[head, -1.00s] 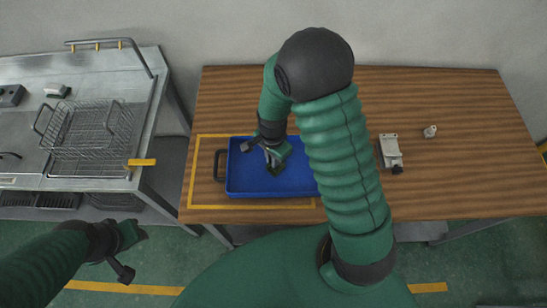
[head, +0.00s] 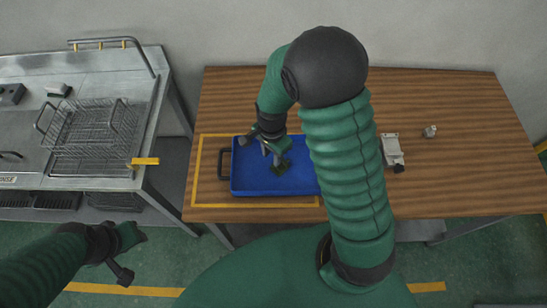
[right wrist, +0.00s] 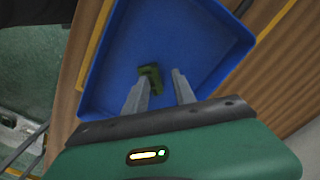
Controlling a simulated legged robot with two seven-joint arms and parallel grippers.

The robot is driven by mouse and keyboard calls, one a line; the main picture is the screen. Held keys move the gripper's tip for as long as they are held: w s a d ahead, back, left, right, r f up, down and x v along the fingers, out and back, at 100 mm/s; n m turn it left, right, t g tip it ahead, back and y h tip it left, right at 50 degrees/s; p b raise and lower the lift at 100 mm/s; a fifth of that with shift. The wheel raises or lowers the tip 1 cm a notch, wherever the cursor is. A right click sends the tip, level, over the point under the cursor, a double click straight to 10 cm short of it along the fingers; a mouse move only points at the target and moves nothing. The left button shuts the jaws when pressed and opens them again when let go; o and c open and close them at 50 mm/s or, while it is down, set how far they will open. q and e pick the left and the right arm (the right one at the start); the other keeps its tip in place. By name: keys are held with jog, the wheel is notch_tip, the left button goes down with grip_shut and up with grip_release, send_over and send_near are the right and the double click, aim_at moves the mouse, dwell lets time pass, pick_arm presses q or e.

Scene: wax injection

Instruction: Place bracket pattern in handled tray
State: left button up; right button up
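The blue handled tray (head: 245,180) lies on the wooden table inside a yellow outline, its black handle (head: 223,164) at the left. It also shows in the right wrist view (right wrist: 205,30). The small dark green bracket pattern (right wrist: 150,77) rests in the tray, just past the tip of one finger; it also shows in the head view (head: 283,167). My right gripper (right wrist: 158,85) is open over the tray, its fingers apart with nothing clasped between them; it also shows in the head view (head: 271,157). My left gripper (head: 138,256) is open and empty over the floor at lower left.
A grey metal fixture (head: 392,150) and a small metal part (head: 430,131) lie on the table right of my right arm. A wire basket (head: 95,130) stands on the metal bench at left. The table's back left is clear. My right arm hides the tray's right end.

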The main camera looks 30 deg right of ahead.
notch_tip(320, 180, up, 8)
jog(key=s+a+n+t, duration=0.2)
jog(key=s+n, duration=0.4)
jog(key=n, duration=0.9)
jog(key=shift+s+a+r+t, duration=0.25)
jog(key=shift+a+r+t, duration=0.1)
jog(key=shift+a, duration=0.1)
jog(key=shift+s, duration=0.1)
